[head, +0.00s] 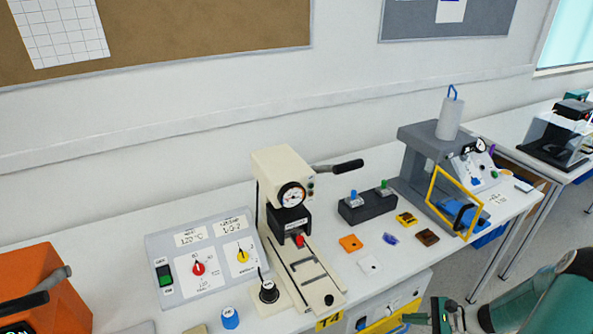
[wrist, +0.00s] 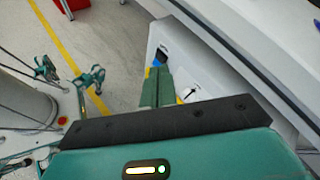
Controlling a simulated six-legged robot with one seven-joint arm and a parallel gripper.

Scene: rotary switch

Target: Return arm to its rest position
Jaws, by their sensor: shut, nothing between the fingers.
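My gripper (head: 408,318) is at the bottom edge of the head view, in front of the bench and low beside the white cabinet under it. In the wrist view its two green fingers (wrist: 157,86) lie together, shut, with nothing between them. The control panel (head: 215,285) with a red rotary knob (head: 198,268) and a yellow rotary knob (head: 242,256) stands on the bench at the left, well apart from my gripper. The red knob's pointer looks roughly upright; the exact settings are too small to tell.
The cream press (head: 285,165) stands mid-bench, with small coloured pieces to its right. A grey machine with a yellow frame (head: 432,185) is further right. The white cabinet (wrist: 200,75) is close ahead of the fingers. Open floor (wrist: 110,40) lies left in the wrist view.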

